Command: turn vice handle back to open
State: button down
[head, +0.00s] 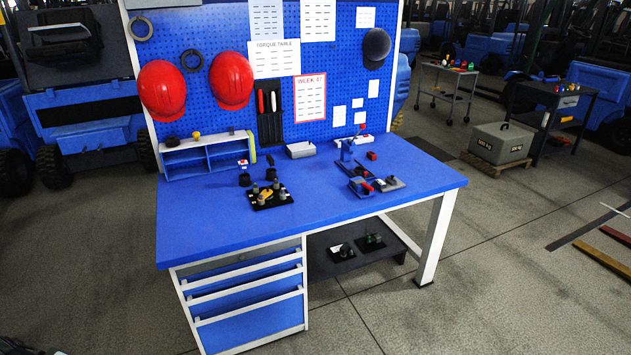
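A small blue fixture (358,190) with a red part (366,185) sits on the right half of the blue workbench (225,217). It looks like the vice, and the red part may be its handle. It is too small to tell how far the jaws are apart or how the handle is turned. My gripper is not in view.
A grey plate fixture (390,184) lies right of the blue fixture. A black plate with several pegs (270,194) lies left of it. A blue shelf unit (205,155) stands at the back left. The bench front is clear, with open floor before it.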

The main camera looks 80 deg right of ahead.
aim_at(368, 188)
jog(key=z, duration=2.95)
